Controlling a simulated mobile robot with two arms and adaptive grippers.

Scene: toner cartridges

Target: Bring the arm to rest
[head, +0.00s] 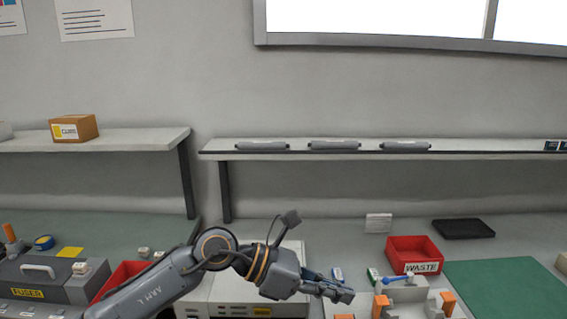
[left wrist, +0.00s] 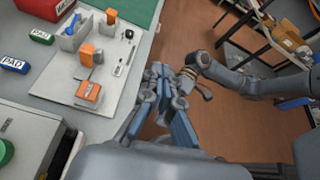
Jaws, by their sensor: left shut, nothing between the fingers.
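My left arm reaches in from the lower left in the head view. In the left wrist view the fingers of the left gripper (left wrist: 163,88) show beside the bench's edge, over the brown floor. My other arm (left wrist: 250,86) comes in from the right there. Its hand end is close behind the left fingers in the picture, and its jaws cannot be made out.
A red WASTE bin (head: 412,254), a black tray (head: 463,229) and a green mat (head: 507,287) lie on the bench at right. A light board (left wrist: 100,75) holds orange and blue-handled tools. Several grey cartridges (head: 333,145) lie on the shelf. The floor (left wrist: 200,25) beside the bench looks clear.

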